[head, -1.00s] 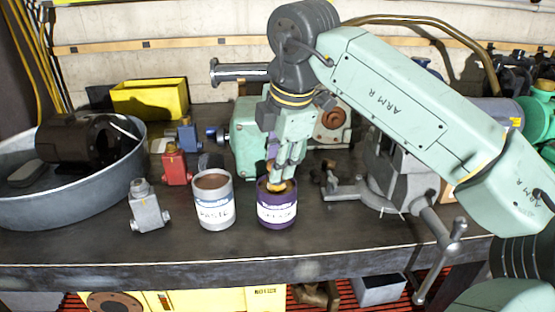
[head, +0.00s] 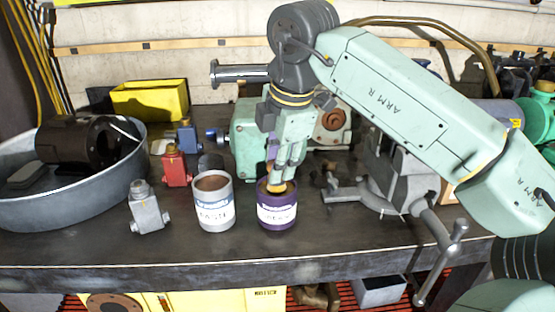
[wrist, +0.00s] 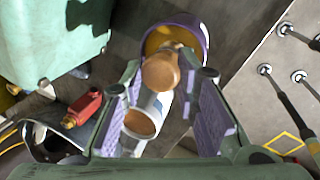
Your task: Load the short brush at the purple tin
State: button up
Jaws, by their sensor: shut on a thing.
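The purple tin (head: 277,221) with a white label stands upright near the table's front edge, and it also shows in the wrist view (wrist: 204,38). My gripper (head: 282,172) points down over its mouth. The gripper is shut on the short brush (head: 275,187), whose lower part is inside the tin. In the wrist view the brush's round wooden end (wrist: 161,73) shows between the purple-padded fingers (wrist: 171,76). The bristles are hidden, so I cannot tell whether they touch the tin's contents.
A white labelled tin (head: 214,216) with brown contents stands just left of the purple one. A grey block (head: 148,210), a red block (head: 175,167) and a large round tray (head: 90,203) lie further left. A vise (head: 400,180) stands at the right.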

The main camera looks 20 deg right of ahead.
jog(key=shift+r+p, duration=1.95)
jog(key=shift+r, duration=1.5)
jog(key=shift+f, duration=0.1)
